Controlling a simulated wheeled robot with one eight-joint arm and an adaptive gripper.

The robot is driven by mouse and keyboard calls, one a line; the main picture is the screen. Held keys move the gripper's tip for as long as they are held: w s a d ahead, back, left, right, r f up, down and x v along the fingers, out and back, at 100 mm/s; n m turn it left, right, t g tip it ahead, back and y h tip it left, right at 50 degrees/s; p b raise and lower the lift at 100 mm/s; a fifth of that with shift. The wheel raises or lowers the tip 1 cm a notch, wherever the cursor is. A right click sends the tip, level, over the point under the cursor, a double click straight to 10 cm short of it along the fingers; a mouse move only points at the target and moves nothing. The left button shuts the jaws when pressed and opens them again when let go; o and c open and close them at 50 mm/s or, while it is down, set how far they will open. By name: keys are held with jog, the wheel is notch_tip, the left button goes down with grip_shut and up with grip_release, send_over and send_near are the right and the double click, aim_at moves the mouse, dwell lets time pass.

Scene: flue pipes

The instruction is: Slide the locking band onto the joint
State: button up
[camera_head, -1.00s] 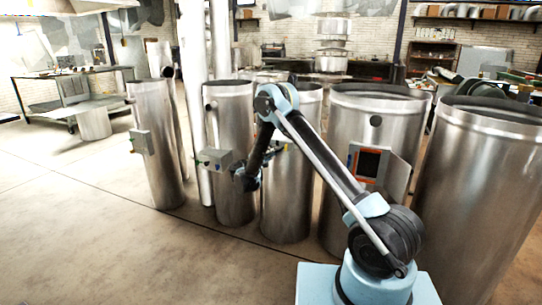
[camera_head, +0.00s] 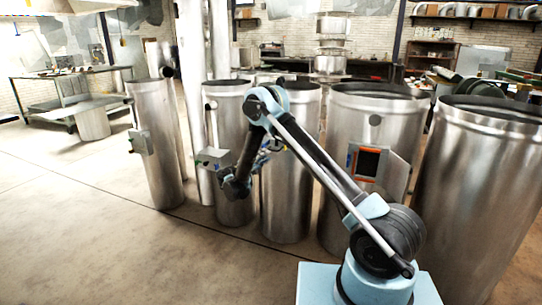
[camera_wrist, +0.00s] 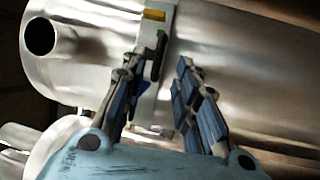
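I cannot make out a locking band or a pipe joint in either view. In the wrist view my gripper (camera_wrist: 166,62) is open, its two jointed fingers apart with nothing held between them. Ahead of it is a shiny steel pipe (camera_wrist: 240,70) with a round dark stub opening (camera_wrist: 41,37). A pale grey fitting (camera_wrist: 152,95) with yellow and green parts shows between and behind the fingers. In the head view my bent arm reaches in front of the steel cylinders; the gripper is small there and partly hidden by the arm.
Several upright steel cylinders stand in a row, including the left one (camera_head: 158,150) and a large right one (camera_head: 475,180). A grey box (camera_head: 213,158) and a panel with an orange-framed dark screen (camera_head: 368,162) project from them. The floor (camera_head: 80,220) at left is clear.

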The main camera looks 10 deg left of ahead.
jog(key=v, duration=0.4)
jog(key=shift+s+a+f, duration=0.1)
jog(key=shift+s+a, duration=0.05)
jog(key=shift+s, duration=0.15)
